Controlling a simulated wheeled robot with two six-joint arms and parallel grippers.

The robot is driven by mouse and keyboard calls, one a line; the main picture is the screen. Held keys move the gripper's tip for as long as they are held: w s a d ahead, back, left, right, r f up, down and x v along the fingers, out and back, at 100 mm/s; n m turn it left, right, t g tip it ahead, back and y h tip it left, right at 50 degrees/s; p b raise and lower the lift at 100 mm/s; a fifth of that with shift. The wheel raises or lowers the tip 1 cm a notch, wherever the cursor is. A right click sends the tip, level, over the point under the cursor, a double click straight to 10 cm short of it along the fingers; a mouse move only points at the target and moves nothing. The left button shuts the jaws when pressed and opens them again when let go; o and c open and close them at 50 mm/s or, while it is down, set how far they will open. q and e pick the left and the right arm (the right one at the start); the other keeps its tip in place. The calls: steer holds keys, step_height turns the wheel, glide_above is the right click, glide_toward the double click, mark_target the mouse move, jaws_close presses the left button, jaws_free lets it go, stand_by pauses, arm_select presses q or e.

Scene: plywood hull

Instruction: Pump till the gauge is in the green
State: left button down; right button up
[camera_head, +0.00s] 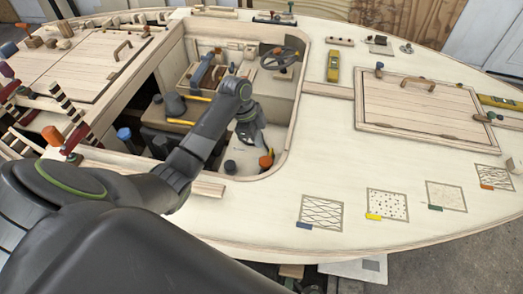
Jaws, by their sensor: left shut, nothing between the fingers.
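My left arm reaches in from the left over the open well of the plywood hull (330,150). My left gripper (250,132) is down inside the well, near its right end, with its fingers shut and empty. An orange knob (265,162) and a dark round knob (230,167) stand just below it in the picture. I cannot tell whether either belongs to the pump. I cannot make out a gauge or its green zone. My arm hides part of the well floor. My right gripper is not in view.
A dark steering wheel (275,57) and an open box of tools (208,75) sit at the back of the well. A hatch lid with a handle (425,108) is on the right. The deck's front right has flat patterned squares.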

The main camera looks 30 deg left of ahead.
arm_select(q)
steer(key=v, duration=0.2)
steer(key=shift+s+a+r, duration=0.1)
steer(key=shift+a+r, duration=0.05)
steer(key=shift+r, duration=0.25)
stand_by(0.3)
